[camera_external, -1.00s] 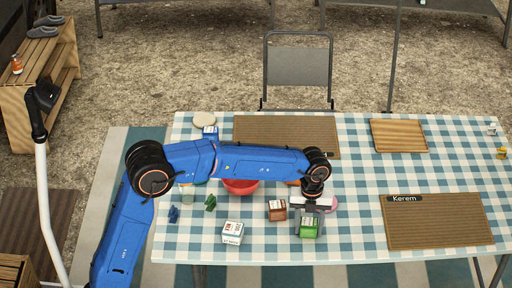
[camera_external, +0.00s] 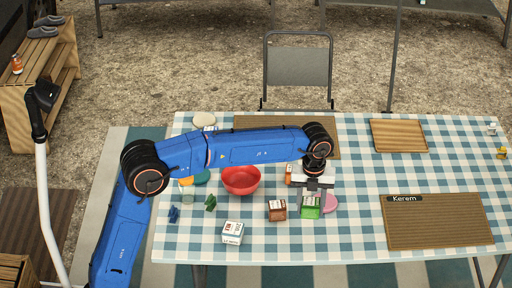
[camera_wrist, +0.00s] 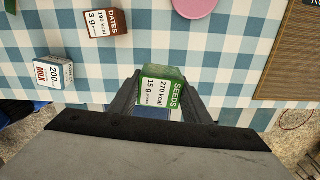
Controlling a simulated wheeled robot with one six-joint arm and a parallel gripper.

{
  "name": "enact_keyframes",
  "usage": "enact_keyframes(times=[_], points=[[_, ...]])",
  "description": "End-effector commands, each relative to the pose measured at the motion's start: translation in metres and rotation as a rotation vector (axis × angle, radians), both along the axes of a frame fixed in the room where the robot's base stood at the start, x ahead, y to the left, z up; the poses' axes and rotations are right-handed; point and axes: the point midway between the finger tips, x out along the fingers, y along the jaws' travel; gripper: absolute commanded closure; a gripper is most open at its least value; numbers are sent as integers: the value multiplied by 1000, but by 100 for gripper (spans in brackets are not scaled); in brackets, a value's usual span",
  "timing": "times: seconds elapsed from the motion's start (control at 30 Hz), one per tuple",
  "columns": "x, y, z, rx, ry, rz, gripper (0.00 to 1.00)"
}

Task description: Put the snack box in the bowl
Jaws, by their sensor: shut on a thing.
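A green and white box labelled SEEDS (camera_wrist: 161,90) sits between the fingers of my gripper (camera_wrist: 155,105) in the wrist view. In the external view my gripper (camera_external: 312,200) is shut on this green box (camera_external: 311,207), fingers pointing down, above the right-middle of the table. The red bowl (camera_external: 241,181) stands upright to the left of my gripper, and its visible inside looks empty. A brown box labelled DATES (camera_wrist: 106,19) stands just left of the held box; it also shows in the external view (camera_external: 277,211).
A white MILK carton (camera_external: 232,232) stands near the front edge. A pink disc (camera_external: 329,203) lies right of the held box. An orange item (camera_external: 289,174) is between bowl and gripper. A brown mat (camera_external: 440,222) lies right.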

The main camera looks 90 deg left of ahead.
Motion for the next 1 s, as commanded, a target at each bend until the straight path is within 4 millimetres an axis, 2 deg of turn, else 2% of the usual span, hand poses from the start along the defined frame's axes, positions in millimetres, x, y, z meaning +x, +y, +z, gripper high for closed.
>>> enact_keyframes(times=[0.2, 0.37, 0.47, 0.7, 0.9, 1.0], points=[[-2, 3, 13, 0, 0, 2, 80], [-19, 26, 20, 1, -1, 15, 80], [-41, 52, 27, 1, -1, 28, 80], [-106, 115, 47, 1, -1, 62, 80], [-162, 157, 62, 0, 0, 87, 80], [-186, 172, 68, 1, -1, 97, 80]])
